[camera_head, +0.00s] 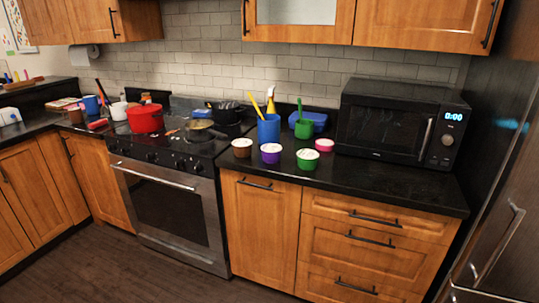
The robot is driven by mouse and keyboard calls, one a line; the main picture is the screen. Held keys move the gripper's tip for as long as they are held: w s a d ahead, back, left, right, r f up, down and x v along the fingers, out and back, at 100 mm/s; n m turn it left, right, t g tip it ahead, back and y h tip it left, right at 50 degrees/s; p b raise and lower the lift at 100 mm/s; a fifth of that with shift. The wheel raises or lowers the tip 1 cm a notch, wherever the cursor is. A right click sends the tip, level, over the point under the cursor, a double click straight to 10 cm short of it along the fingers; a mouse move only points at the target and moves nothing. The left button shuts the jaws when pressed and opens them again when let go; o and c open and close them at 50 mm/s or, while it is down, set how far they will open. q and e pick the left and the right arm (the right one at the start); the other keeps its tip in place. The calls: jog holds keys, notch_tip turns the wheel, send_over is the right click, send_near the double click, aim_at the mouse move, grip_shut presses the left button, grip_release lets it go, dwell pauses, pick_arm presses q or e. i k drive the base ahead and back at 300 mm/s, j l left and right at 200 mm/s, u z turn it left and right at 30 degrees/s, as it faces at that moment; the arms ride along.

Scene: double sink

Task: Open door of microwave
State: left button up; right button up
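A black microwave (396,121) stands on the dark counter at the right, under the wall cabinets. Its door (380,128) looks closed, with a dark window. A light vertical handle (425,139) is on the door's right side. Right of the handle is a control panel with a blue clock display (454,116) and a round knob. Neither my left gripper nor my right gripper is in view.
Three small bowls, brown (242,147), purple (271,153) and green (307,158), and a pink one (324,144) sit left of the microwave. A stove (180,185) holds a red pot (145,118). A refrigerator (505,215) stands at the right. The floor in front is clear.

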aim_at(396, 130)
jog(key=i+u, duration=0.15)
jog(key=i, duration=0.5)
jog(key=i+l+u, duration=0.15)
jog(key=i, duration=0.45)
jog(key=z, duration=1.35)
jog(key=l+z, duration=0.25)
jog(key=z, duration=0.2)
jog(key=i+l+z, duration=0.15)
jog(key=z, duration=0.25)
jog(key=i+l+z, duration=0.15)
jog(key=z, duration=0.3)
